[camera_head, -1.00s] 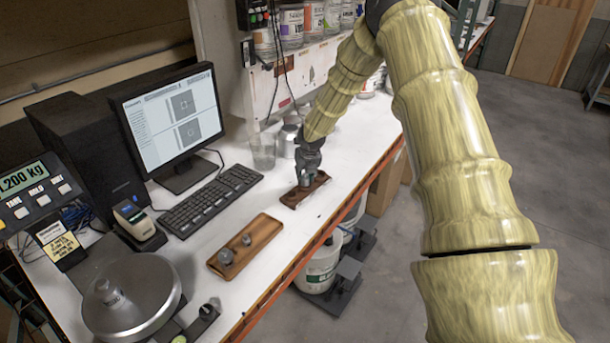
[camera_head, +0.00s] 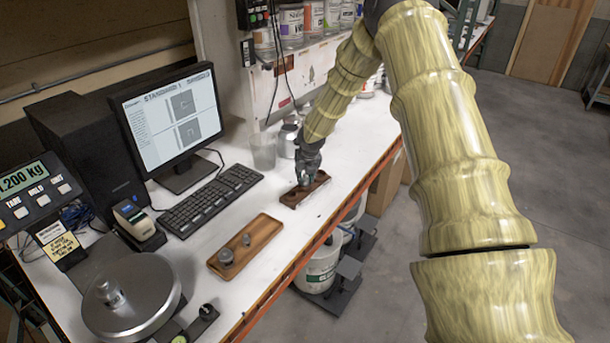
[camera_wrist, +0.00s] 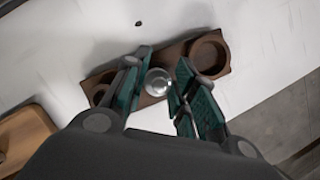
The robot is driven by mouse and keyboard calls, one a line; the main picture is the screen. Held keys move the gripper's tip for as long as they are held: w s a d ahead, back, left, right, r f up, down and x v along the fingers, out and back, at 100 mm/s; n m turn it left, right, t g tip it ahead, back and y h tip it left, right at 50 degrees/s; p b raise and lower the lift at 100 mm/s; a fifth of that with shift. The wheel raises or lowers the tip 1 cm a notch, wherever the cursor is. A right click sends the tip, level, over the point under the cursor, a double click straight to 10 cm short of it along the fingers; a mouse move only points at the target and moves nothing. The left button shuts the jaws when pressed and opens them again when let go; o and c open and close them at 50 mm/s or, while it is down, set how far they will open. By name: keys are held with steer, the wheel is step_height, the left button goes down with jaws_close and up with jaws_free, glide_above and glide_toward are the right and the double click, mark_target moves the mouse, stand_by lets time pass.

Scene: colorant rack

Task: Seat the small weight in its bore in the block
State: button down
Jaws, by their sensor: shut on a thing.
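The dark wooden block (camera_head: 292,201) lies on the white bench under my gripper (camera_head: 306,182). In the wrist view the block (camera_wrist: 178,59) runs diagonally, with a large empty bore (camera_wrist: 207,54) at the right and a smaller one (camera_wrist: 100,93) at the left. My gripper (camera_wrist: 163,68) is shut on the small weight (camera_wrist: 157,82), a shiny silver piece between the teal finger pads over the middle of the block. The weight's lower part and the bore beneath are hidden, so I cannot tell whether it is seated.
A lighter wooden tray (camera_head: 264,236) holds two grey weights (camera_head: 226,256). A round scale pan (camera_head: 150,309) with a metal weight (camera_head: 110,293) stands front left. A keyboard (camera_head: 209,200) and monitor stand behind. A clear beaker (camera_head: 263,150) and metal can are near the block.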

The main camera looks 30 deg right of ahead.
steer(key=shift+f, duration=0.5)
steer(key=shift+r, duration=0.25)
stand_by(0.3)
steer(key=shift+r+p, duration=0.65)
steer(key=shift+p, duration=0.15)
steer(key=shift+p, duration=0.35)
steer(key=shift+f, duration=0.9)
stand_by(1.1)
steer(key=shift+r, duration=0.1)
steer(key=shift+r+p, duration=0.65)
steer(key=shift+r, duration=0.15)
stand_by(0.6)
steer(key=shift+s+a+f, duration=0.1)
steer(key=shift+f, duration=0.8)
stand_by(0.9)
